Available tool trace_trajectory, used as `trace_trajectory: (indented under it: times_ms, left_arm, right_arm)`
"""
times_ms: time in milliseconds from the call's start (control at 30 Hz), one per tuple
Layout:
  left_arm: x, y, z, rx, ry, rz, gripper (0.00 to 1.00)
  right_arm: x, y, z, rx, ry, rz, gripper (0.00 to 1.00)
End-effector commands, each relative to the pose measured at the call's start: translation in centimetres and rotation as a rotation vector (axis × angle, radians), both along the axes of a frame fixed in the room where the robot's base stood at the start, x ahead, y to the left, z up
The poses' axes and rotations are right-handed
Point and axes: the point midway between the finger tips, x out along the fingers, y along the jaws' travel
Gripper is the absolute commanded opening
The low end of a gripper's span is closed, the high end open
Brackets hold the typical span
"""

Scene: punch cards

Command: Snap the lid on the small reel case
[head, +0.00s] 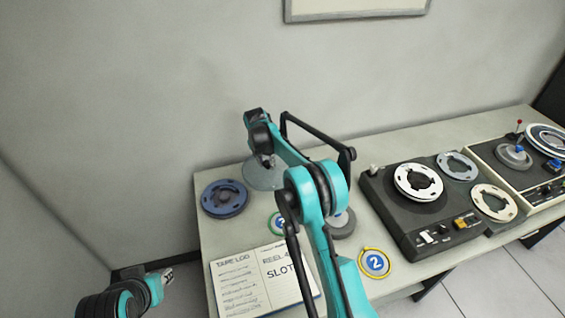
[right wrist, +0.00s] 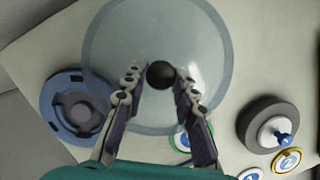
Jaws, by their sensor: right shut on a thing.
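The clear round lid (right wrist: 205,45) with its black knob (right wrist: 160,74) is in the right wrist view. My right gripper (right wrist: 159,88) is shut on the knob. In the head view the lid (head: 262,177) shows below my right gripper (head: 262,155), over the table's back left part. A blue round piece with a dark hub (head: 225,198), perhaps the reel case or a reel, lies left of the lid; the lid overlaps its edge in the right wrist view (right wrist: 62,98). My left gripper (head: 165,276) is low at the left, off the table; its jaws are unclear.
A dark grey round piece with a blue knob (right wrist: 268,125) lies right of the lid. Green (head: 276,222) and yellow (head: 375,263) numbered rings, an open log book (head: 240,284) and a tape deck (head: 405,215) are on the table (head: 212,240). A wall stands behind.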

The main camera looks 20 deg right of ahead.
Motion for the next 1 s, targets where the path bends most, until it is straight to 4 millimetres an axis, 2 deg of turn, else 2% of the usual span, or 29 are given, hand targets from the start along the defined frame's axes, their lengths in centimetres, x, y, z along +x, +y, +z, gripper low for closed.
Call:
trace_trajectory:
  times_ms: [33, 100, 300, 400, 500, 700, 1000]
  left_arm:
    - [0.0, 0.0, 0.3, 0.000, 0.000, 0.000, 0.31]
    - [0.0, 0.0, 0.5, 0.000, 0.000, 0.000, 0.31]
    - [0.0, 0.0, 0.9, 0.000, 0.000, 0.000, 0.31]
    - [0.0, 0.0, 1.1, 0.000, 0.000, 0.000, 0.31]
    - [0.0, 0.0, 1.2, 0.000, 0.000, 0.000, 0.31]
    - [0.0, 0.0, 1.2, 0.000, 0.000, 0.000, 0.31]
    - [0.0, 0.0, 0.0, 0.000, 0.000, 0.000, 0.31]
  right_arm:
    - [-0.1, 2.3, 0.3, 0.000, 0.000, 0.042, 0.04]
    - [-0.2, 5.0, 0.5, 0.000, 0.000, 0.096, 0.04]
    - [-1.1, 12.2, 1.0, 0.001, 0.001, 0.242, 0.04]
    - [-1.7, 14.9, 1.2, 0.000, 0.001, 0.297, 0.04]
    - [-2.1, 16.9, 1.4, 0.000, 0.000, 0.337, 0.04]
    - [-2.5, 18.5, 1.3, 0.000, 0.000, 0.372, 0.04]
    - [-2.5, 18.5, -0.7, 0.000, 0.000, 0.374, 0.04]
